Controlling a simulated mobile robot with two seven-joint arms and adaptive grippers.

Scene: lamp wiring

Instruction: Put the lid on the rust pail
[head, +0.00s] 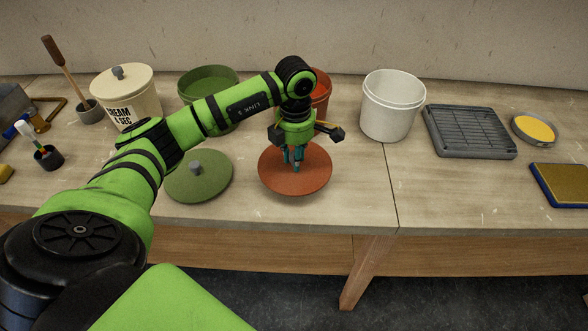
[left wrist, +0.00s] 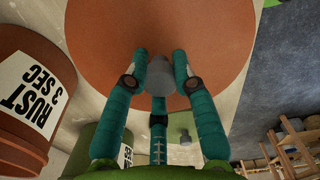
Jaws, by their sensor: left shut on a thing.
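The rust-coloured lid (head: 312,184) is a flat round disc near the front of the bench, and it fills the top of the left wrist view (left wrist: 110,35). My left gripper (head: 293,165) points down over its middle, fingers shut on the lid's grey knob (left wrist: 160,75). I cannot tell whether the lid touches the bench or hangs just above it. The rust pail (head: 321,92) stands behind my gripper, partly hidden by my arm. Its label reads RUST 3 SEC in the left wrist view (left wrist: 30,95). My right gripper is not in view.
A green pail (head: 205,82) is open, and its green lid (head: 212,185) lies left of the rust lid. A lidded cream pail (head: 130,90) stands further left. An open white pail (head: 392,110) and a grey rack (head: 468,132) stand right. Bench right of the rust lid is clear.

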